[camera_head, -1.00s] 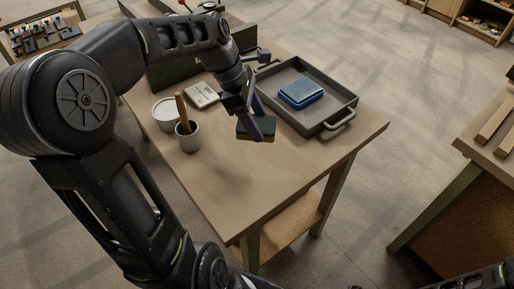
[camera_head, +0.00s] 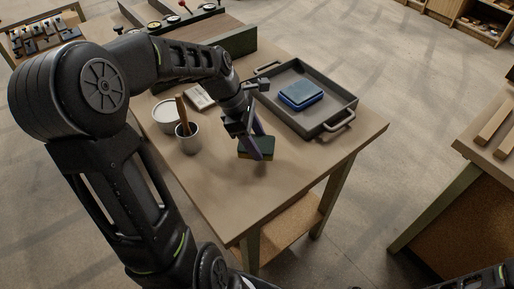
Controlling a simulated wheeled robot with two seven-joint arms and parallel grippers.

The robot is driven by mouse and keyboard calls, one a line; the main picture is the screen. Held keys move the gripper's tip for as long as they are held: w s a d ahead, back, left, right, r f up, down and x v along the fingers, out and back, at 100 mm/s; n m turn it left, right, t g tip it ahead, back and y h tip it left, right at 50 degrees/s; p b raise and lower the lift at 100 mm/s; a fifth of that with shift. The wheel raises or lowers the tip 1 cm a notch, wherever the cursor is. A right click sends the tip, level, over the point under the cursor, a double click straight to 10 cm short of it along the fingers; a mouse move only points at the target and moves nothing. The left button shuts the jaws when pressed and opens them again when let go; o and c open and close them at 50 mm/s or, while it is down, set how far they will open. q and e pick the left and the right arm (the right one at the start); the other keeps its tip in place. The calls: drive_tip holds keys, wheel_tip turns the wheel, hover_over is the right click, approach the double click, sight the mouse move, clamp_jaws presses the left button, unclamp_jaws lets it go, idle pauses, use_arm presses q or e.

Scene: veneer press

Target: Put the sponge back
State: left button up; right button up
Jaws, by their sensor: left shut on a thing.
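The sponge (camera_head: 243,152), dark green on top with a yellowish-brown underside, is in my left gripper (camera_head: 258,150). The gripper's purplish fingers are shut on it and hide part of it. The sponge is over the bare middle of the wooden table (camera_head: 240,205), to the right of the grey cup. A faint shadow below it suggests it is a little above the top, but the gap is hard to judge. My right gripper is out of view; only a dark piece of my arm shows at the bottom right.
A grey tray (camera_head: 310,130) with handles holds a blue block (camera_head: 301,95) behind and right of the sponge. A grey cup (camera_head: 188,142) with a wooden-handled tool, a white tub (camera_head: 167,115) and a small pale box (camera_head: 199,96) stand left. The table's front is clear.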

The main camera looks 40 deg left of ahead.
use_arm(q)
drive_tip(key=shift+f, duration=1.65)
drive_tip(key=shift+f, duration=0.1)
drive_tip(key=o, duration=1.5)
drive_tip(key=shift+c, duration=0.2)
drive_tip(key=shift+r, duration=0.2)
drive_tip(key=v, duration=1.2)
drive_tip(key=shift+f, duration=0.1)
